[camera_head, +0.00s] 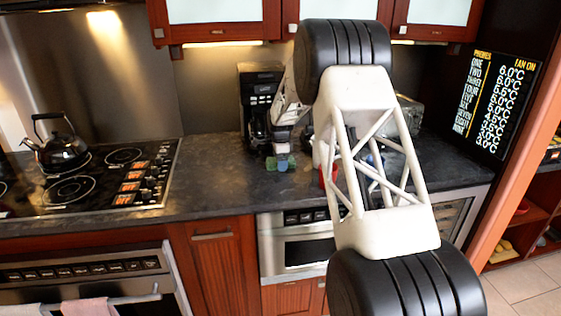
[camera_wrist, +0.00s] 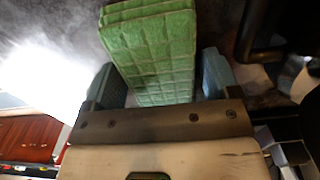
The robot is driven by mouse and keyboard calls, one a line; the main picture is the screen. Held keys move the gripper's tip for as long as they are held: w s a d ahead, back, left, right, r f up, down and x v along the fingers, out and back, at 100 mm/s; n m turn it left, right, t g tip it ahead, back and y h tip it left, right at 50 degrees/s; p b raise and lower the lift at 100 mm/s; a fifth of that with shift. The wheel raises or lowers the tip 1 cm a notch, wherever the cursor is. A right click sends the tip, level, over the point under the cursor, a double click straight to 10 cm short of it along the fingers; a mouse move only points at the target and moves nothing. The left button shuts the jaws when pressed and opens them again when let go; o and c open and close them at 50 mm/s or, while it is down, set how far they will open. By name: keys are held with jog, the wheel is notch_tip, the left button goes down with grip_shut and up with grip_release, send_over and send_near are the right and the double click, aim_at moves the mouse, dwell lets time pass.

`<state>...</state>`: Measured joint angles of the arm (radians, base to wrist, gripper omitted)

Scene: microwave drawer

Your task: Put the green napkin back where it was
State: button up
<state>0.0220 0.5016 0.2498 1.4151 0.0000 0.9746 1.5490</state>
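The green napkin (camera_wrist: 155,50) is a folded, quilted cloth. In the wrist view it lies between the two teal fingers of my gripper (camera_wrist: 160,80). The fingers are spread wide, one on each side of it, with narrow gaps showing beside the cloth, so the gripper looks open around it. In the head view my gripper (camera_head: 281,163) is low at the dark counter, in front of the coffee maker. Green shows at the fingers there, too small to separate clearly. I cannot tell whether the napkin rests on the counter.
A black coffee maker (camera_head: 259,95) stands close behind my gripper. A stove (camera_head: 105,178) with a black kettle (camera_head: 62,150) is at the left. Free counter (camera_head: 213,175) lies between stove and gripper. A built-in microwave drawer (camera_head: 297,250) sits below. A red item (camera_head: 329,176) is partly hidden by my arm.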

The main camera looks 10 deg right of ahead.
jog(key=shift+o, duration=0.8)
notch_tip(320, 180, up, 12)
jog(key=shift+r, duration=0.15)
dwell(0.9)
